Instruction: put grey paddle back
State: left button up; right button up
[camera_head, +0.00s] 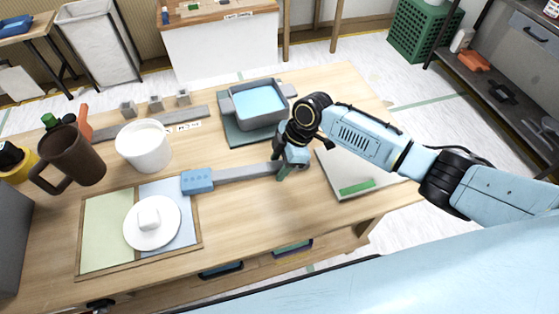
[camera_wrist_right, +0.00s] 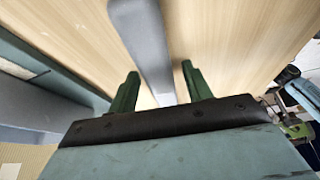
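My right gripper (camera_head: 286,170) is at the handle's right end. In the right wrist view, the grey handle (camera_wrist_right: 146,45) runs between the two green fingertips of my right gripper (camera_wrist_right: 158,85). The fingers are apart, with table visible on both sides of the handle. My left gripper does not show.
A grey tray with blue liquid (camera_head: 284,89) stands behind the gripper. A grey notched rack (camera_head: 195,113), white pot (camera_head: 143,147) and brown mug (camera_head: 72,158) are at the back left. A wooden-framed board (camera_head: 100,225) holds a white plate (camera_head: 140,238). A white board (camera_head: 345,165) lies right.

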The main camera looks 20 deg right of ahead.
jog(key=shift+r, duration=0.1)
jog(key=shift+f+b, duration=0.2)
jog(key=shift+b, duration=0.1)
jog(key=p+v, duration=0.2)
jog(key=v, duration=1.1)
jog(key=shift+w+d+r, duration=0.15)
jog(key=shift+w+d, duration=0.15)
